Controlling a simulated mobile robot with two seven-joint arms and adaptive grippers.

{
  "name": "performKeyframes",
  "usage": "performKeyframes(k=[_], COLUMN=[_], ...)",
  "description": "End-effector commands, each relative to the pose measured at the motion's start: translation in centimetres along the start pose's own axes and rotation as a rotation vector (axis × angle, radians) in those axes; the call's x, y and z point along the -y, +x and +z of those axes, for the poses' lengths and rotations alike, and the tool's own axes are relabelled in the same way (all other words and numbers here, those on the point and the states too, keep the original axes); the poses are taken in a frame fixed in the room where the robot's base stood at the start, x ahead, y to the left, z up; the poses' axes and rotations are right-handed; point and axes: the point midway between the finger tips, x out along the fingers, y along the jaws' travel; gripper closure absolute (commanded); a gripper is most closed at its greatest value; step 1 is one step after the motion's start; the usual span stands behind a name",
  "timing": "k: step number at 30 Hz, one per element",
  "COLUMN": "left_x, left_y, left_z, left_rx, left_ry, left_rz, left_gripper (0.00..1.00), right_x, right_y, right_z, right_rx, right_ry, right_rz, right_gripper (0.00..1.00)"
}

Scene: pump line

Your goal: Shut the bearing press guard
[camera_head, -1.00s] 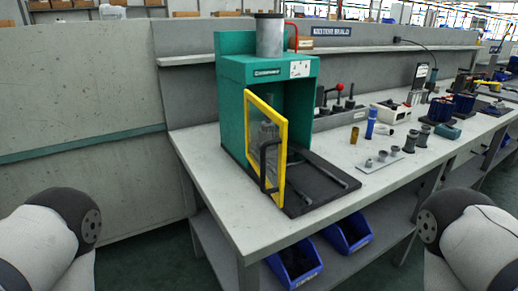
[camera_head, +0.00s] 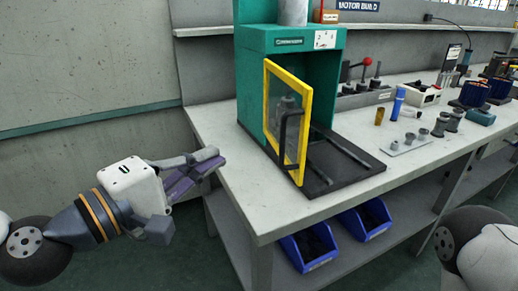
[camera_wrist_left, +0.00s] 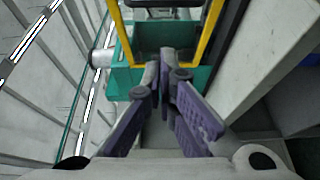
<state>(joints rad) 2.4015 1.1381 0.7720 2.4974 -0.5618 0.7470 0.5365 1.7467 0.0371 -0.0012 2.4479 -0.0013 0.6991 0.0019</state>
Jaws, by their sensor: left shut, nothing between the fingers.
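The bearing press (camera_head: 290,45) is a green housing on the workbench. Its guard (camera_head: 287,115) is a yellow-framed clear panel with a dark handle (camera_head: 285,135), and it stands swung open toward the front. My left gripper (camera_head: 208,163) is at the bench's left front edge, left of the guard and apart from it. Its purple-padded fingers are shut and empty. In the left wrist view, the fingers (camera_wrist_left: 164,60) point toward the green press (camera_wrist_left: 125,75) and the yellow guard frame (camera_wrist_left: 208,30). My right gripper is out of view; only part of my right arm shows.
The workbench (camera_head: 225,140) has a dark base plate (camera_head: 345,170) in front of the press. Gauges, bushings (camera_head: 438,127) and a blue cylinder (camera_head: 397,103) stand to the right. Blue bins (camera_head: 308,248) sit on the lower shelf. The floor left of the bench is clear.

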Motion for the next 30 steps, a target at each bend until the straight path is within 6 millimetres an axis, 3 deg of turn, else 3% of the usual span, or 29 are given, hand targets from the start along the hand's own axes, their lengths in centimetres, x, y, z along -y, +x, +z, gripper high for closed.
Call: performKeyframes(k=[1, 3, 9, 12, 18, 30], left_x=[1.7, 1.4, 0.5, 0.2, 0.3, 0.3], left_y=[1.0, 2.1, 6.4, 7.7, 9.1, 9.3], left_z=[0.0, 0.0, 0.2, 1.4, 2.7, 2.9], left_rx=[0.003, 0.003, 0.003, 0.006, 0.001, -0.001], left_ry=[-0.008, -0.005, 0.001, 0.002, 0.000, -0.001], left_rz=[-0.015, -0.014, -0.006, -0.005, -0.005, -0.005], left_gripper=[1.00, 1.00, 1.00, 1.00, 1.00, 1.00], right_x=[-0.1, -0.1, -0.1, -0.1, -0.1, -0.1], right_y=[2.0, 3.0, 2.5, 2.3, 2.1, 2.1], right_z=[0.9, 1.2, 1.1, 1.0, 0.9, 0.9], right_rx=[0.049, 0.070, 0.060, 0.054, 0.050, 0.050], right_ry=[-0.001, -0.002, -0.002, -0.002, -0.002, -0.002], right_rz=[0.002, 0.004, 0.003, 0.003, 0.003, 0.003], right_gripper=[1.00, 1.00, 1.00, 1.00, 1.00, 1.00])
